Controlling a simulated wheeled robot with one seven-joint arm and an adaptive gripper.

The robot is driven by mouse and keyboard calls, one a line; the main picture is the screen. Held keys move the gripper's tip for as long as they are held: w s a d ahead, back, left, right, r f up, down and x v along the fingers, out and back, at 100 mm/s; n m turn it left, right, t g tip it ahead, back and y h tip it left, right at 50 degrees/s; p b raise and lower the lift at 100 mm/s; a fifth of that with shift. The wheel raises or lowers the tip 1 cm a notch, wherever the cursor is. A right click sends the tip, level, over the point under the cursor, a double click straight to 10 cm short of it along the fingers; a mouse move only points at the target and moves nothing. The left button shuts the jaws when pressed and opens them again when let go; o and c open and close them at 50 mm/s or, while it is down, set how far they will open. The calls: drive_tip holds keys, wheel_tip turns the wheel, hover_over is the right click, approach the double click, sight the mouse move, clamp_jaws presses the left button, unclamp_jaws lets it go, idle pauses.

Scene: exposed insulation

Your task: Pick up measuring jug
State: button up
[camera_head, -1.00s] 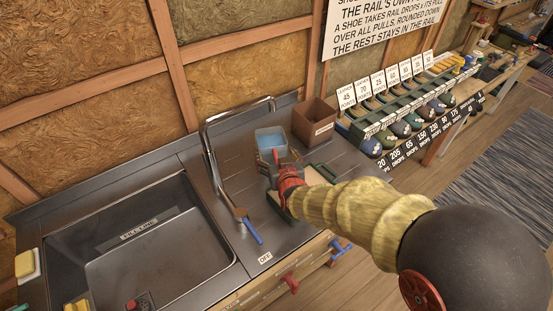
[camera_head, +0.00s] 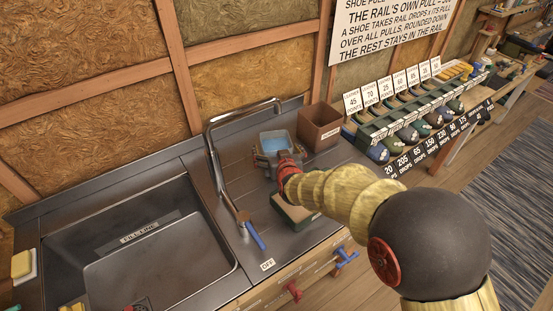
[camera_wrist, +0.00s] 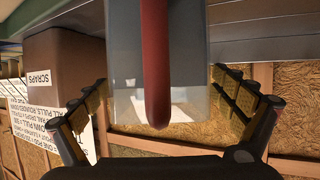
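The measuring jug (camera_head: 274,140) is a clear container, bluish inside, on the dark counter to the right of the tap. In the wrist view the jug (camera_wrist: 125,70) stands close in front of me, with its red upright handle (camera_wrist: 155,60) facing the camera. My gripper (camera_head: 275,160) is at the near side of the jug. In the wrist view my gripper (camera_wrist: 158,85) is open, one finger on each side of the jug. I cannot tell whether the finger pads touch its walls.
A brown scraps box (camera_head: 317,126) stands close right of the jug. A green-sided block with a pale top (camera_head: 293,213) lies under my arm. The tap (camera_head: 213,150) and sink (camera_head: 150,250) are left. A rack of shoes (camera_head: 410,130) is right.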

drive_tip(key=shift+c, duration=1.1)
drive_tip(key=c, duration=1.9)
drive_tip(key=shift+r, duration=0.2)
